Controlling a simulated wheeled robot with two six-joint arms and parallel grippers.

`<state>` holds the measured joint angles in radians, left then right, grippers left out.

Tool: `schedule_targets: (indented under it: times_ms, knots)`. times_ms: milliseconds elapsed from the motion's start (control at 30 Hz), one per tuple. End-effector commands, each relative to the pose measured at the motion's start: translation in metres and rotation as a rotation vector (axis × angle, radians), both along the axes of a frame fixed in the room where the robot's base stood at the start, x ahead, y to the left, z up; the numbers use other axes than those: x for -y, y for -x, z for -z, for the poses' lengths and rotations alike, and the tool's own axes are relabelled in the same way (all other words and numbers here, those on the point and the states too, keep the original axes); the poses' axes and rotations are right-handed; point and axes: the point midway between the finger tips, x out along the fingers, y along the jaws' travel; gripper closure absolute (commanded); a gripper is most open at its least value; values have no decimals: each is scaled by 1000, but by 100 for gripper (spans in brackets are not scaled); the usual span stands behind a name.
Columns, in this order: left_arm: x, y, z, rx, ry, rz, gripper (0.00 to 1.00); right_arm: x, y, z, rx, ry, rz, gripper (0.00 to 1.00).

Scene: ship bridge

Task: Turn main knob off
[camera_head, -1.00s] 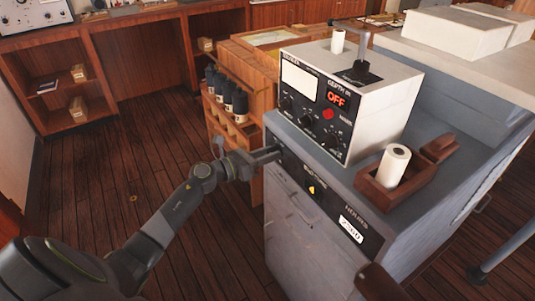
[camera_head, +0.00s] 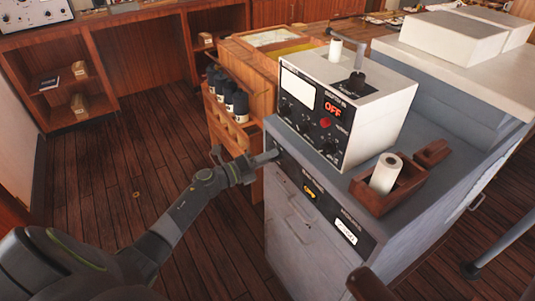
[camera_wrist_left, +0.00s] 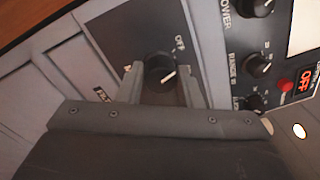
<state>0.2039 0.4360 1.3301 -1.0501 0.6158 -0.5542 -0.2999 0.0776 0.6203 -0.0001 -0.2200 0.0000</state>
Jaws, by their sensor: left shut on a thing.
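The main knob (camera_wrist_left: 160,71) is a round black knob with a white pointer line, on a dark panel with "OFF" printed beside it. In the wrist view it sits between the two fingers of my left gripper (camera_wrist_left: 160,85), which is shut on it. The pointer line slants toward the upper right and does not point straight at the "OFF" print. In the head view my left gripper (camera_head: 262,159) reaches the left end of the dark panel strip on the grey cabinet, and its fingers hide the knob.
Above the strip stands a white and black instrument box (camera_head: 345,100) with a red "OFF" display (camera_head: 333,108). A wooden holder (camera_head: 388,192) with a white roll stands to its right. The grey cabinet (camera_head: 300,230) has drawers below. Wooden floor (camera_head: 110,200) is clear at left.

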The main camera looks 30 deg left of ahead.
Motion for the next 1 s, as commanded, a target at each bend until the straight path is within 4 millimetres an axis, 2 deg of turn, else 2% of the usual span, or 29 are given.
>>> schedule_targets:
  times_ms: [100, 400, 967, 1000]
  knots:
    - [0, 0, -2, -39, 67, -1, 91, 1, 0, -8, 0, 1, 0, 64]
    - [0, 0, -1, -98, 168, -1, 91, 3, 0, -14, 0, 4, -2, 64]
    - [0, 0, 0, -113, 194, -1, 91, 3, 0, -15, -1, 4, -1, 64]
    - [0, 0, 0, -113, 194, -1, 64, 3, 0, -15, -1, 4, -1, 64]
